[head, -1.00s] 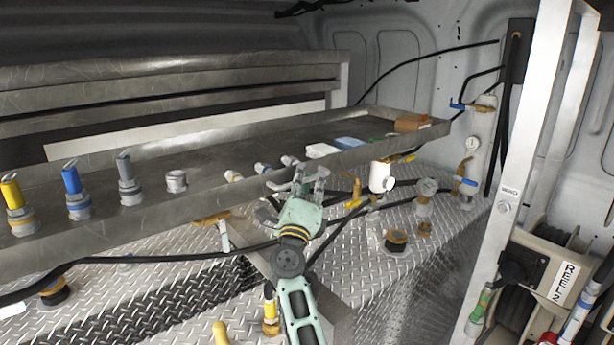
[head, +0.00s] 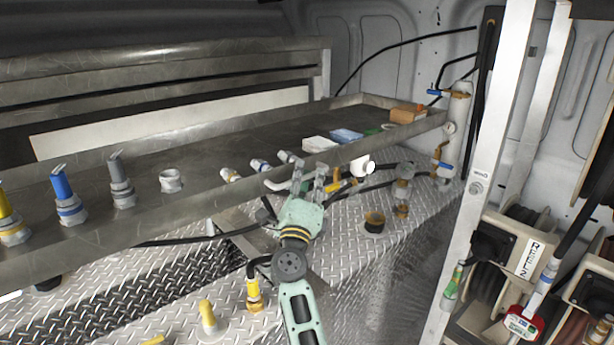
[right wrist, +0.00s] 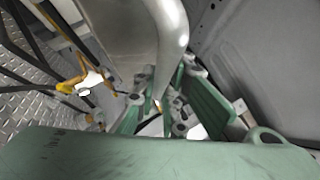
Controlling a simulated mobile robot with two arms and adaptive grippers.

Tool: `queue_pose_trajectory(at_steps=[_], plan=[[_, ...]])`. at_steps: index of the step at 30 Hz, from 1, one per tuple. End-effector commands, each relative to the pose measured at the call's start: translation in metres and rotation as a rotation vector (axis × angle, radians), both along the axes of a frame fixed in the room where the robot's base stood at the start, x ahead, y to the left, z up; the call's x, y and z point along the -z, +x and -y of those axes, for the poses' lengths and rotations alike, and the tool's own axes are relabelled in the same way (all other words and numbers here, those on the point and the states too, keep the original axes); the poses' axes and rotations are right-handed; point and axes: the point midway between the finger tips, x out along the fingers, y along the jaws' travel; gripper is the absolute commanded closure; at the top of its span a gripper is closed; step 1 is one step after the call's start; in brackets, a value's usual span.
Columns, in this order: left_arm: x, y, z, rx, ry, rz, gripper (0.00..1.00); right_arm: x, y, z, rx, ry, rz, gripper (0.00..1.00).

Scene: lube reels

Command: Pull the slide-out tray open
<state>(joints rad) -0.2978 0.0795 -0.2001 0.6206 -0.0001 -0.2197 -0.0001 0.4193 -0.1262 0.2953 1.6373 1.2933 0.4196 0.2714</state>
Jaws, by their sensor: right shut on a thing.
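The slide-out tray (head: 235,182) is a long, shallow grey metal tray running across the head view. It stands out from a slotted metal panel behind it. My right gripper (head: 308,178) is at the tray's front edge, shut on a pale curved handle (head: 276,185). In the right wrist view the handle (right wrist: 170,35) is a thick smooth grey bar running down between the fingers (right wrist: 162,108). The fingertips partly hide where they meet it. My left gripper is not in view.
Small boxes, orange (head: 407,113), blue (head: 346,135) and white (head: 319,144), lie at the tray's right end. Below, the diamond-plate floor (head: 330,240) carries valves and hoses. A white post (head: 485,160) and reels stand right.

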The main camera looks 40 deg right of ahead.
Motion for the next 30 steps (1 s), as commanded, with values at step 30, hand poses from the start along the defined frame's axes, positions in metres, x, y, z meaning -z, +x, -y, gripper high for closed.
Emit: queue_pose_trajectory(at_steps=[30], plan=[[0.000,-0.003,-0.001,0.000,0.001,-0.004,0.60,0.025,-0.036,-0.040,-0.007,0.003,-0.003,0.81]])
